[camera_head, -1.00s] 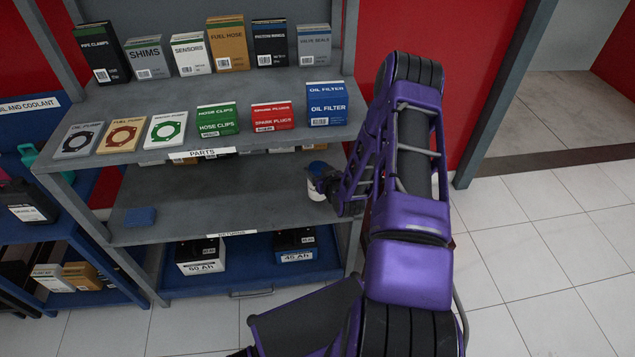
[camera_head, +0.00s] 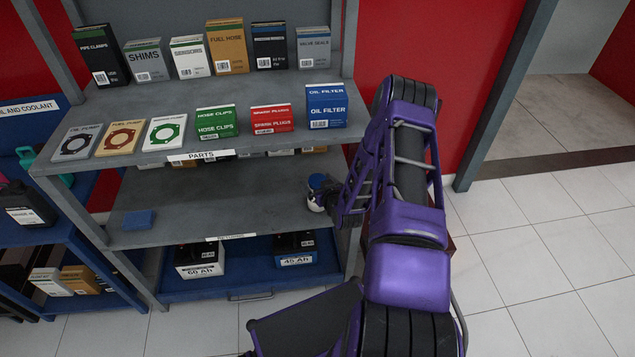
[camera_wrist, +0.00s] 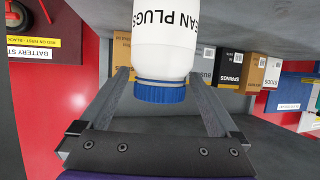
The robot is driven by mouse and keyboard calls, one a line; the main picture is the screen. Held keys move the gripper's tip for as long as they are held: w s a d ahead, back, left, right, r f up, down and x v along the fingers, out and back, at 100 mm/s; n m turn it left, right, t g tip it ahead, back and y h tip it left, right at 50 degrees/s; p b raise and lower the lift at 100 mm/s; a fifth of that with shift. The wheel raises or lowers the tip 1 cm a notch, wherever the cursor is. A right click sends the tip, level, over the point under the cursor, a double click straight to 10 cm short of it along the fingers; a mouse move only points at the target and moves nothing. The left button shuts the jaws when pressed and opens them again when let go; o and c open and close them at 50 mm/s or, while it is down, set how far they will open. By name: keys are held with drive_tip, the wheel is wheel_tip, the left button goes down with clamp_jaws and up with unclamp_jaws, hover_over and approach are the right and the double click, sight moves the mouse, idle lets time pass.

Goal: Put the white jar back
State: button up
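The white jar (camera_head: 316,203) with a blue lid (camera_head: 318,181) is at the right end of the middle shelf, beside the end of my arm. In the wrist view the white jar (camera_wrist: 165,40) shows dark lettering ending in "EAN PLUGS" and its blue lid is nearest the camera. The fingers of my gripper (camera_wrist: 160,76) lie on both sides of the jar, close against it, and it appears held between them. In the head view my gripper (camera_head: 328,192) is small and partly hidden by my arm. Whether the jar touches the shelf cannot be told.
The middle shelf (camera_head: 200,200) is mostly clear, with a flat blue item (camera_head: 139,220) at its left. Boxes line the upper shelf (camera_head: 240,150). Batteries (camera_head: 199,260) stand below. A right shelf post (camera_head: 349,235) is close to my arm.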

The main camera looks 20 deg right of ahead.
drive_tip(key=shift+r, duration=0.25)
drive_tip(key=p+v, duration=0.1)
drive_tip(key=v, duration=1.1)
drive_tip(key=shift+f, duration=0.2)
